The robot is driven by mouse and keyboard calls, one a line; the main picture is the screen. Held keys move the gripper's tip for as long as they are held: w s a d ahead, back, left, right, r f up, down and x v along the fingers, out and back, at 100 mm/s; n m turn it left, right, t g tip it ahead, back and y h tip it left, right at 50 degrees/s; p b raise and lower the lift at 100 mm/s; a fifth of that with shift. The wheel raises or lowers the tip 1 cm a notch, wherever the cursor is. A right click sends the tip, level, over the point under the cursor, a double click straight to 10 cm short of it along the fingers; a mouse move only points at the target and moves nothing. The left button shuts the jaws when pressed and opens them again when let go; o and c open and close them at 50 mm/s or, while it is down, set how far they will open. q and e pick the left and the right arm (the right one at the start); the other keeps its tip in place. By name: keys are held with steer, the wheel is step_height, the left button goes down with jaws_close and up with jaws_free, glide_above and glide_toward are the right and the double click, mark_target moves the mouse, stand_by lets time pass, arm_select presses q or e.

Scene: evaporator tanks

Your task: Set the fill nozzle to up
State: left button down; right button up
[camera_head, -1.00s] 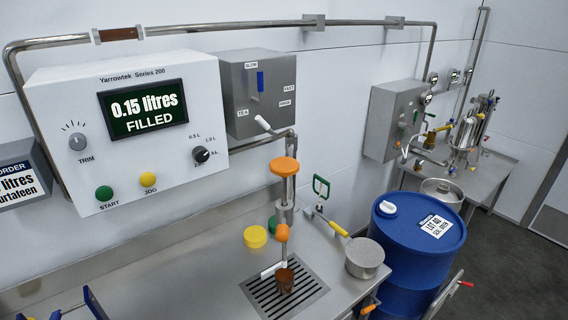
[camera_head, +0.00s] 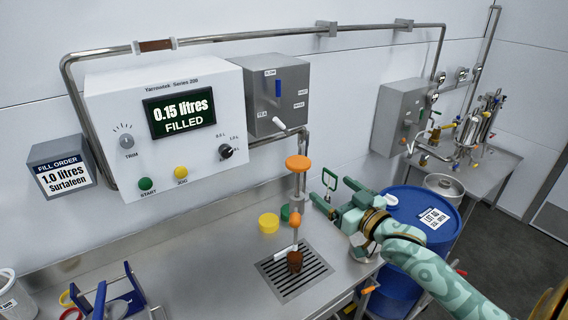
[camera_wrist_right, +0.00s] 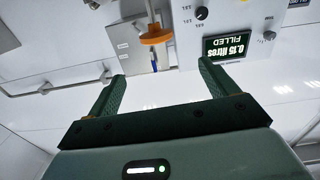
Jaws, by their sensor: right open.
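The fill nozzle is a slim vertical metal assembly with an orange disc knob (camera_head: 298,162) on top and an orange ball (camera_head: 295,219) lower down. Its lower end stands at a brown cup (camera_head: 295,262) on the drain grate (camera_head: 283,284), beside a white lever (camera_head: 285,252). My right gripper (camera_head: 330,193) is open and empty, to the right of the nozzle and apart from it. In the right wrist view, which is upside down, the orange knob (camera_wrist_right: 157,32) appears beyond and between the open fingers (camera_wrist_right: 160,72). My left gripper is not in view.
The white control panel (camera_head: 120,100) reads 0.15 litres FILLED. A grey switch box (camera_head: 290,120) hangs beside it. A yellow lid (camera_head: 268,222) lies left of the nozzle. A blue drum (camera_head: 408,197) stands right, partly behind my arm.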

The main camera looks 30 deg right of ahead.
mark_target(298, 160)
steer(key=w, duration=1)
steer(key=w+b, duration=0.1)
steer(key=w, duration=0.4)
steer(key=shift+w+f, duration=0.1)
steer(key=shift+f, duration=0.2)
steer(key=shift+w+a, duration=0.15)
steer(key=shift+w, duration=0.5)
